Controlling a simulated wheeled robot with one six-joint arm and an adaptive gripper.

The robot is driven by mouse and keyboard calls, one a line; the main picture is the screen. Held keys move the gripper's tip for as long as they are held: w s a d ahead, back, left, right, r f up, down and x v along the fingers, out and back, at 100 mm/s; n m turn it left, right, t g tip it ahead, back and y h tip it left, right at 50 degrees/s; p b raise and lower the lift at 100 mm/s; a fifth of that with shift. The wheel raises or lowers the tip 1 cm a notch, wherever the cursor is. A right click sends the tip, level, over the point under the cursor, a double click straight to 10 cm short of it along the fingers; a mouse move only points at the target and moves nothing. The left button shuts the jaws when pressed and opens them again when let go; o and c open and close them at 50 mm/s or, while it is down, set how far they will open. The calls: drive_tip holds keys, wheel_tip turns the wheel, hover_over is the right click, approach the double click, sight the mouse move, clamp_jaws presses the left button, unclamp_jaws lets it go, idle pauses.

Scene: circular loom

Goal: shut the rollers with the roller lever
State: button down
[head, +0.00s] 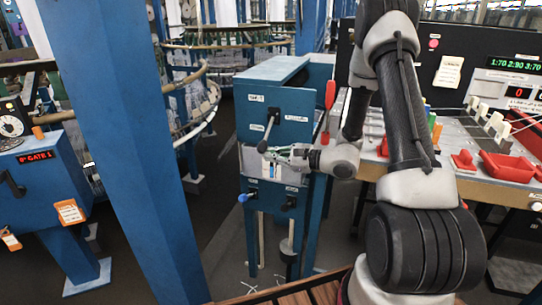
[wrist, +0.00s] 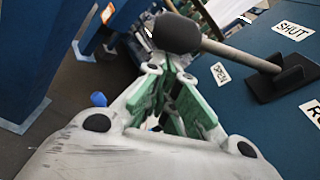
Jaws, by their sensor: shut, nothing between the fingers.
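The roller lever is a pale rod with a black ball knob (wrist: 177,33) and a black base (wrist: 285,78) on a blue cabinet (head: 285,95). In the head view its rod (head: 268,130) slants down and left from the base, past the OPEN label (wrist: 220,73). The SHUT label (wrist: 293,30) is higher on the panel. My gripper (head: 268,152) is shut and empty, in front of the panel at the knob's low end. In the wrist view the knob is just beyond the fingertips (wrist: 168,72); I cannot tell whether they touch.
A blue-knobbed lever (head: 243,197) sticks out lower on the cabinet. A red-handled lever (head: 329,95) stands right of it, close to my arm. A blue post (head: 110,120) rises on the left. A bench with red trays (head: 508,166) is at the right.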

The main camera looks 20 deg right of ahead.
drive_tip(key=s+a+r+m+g, duration=0.1)
drive_tip(key=s+a+r+m, duration=0.1)
drive_tip(key=r+m, duration=0.6)
wheel_tip(320, 180, up, 5)
drive_tip(key=shift+s+a+f+y, duration=0.1)
drive_tip(key=shift+s+a+y, duration=0.1)
drive_tip(key=shift+s+y, duration=0.35)
idle(0.5)
drive_tip(key=shift+r, duration=0.2)
drive_tip(key=shift+d, duration=0.1)
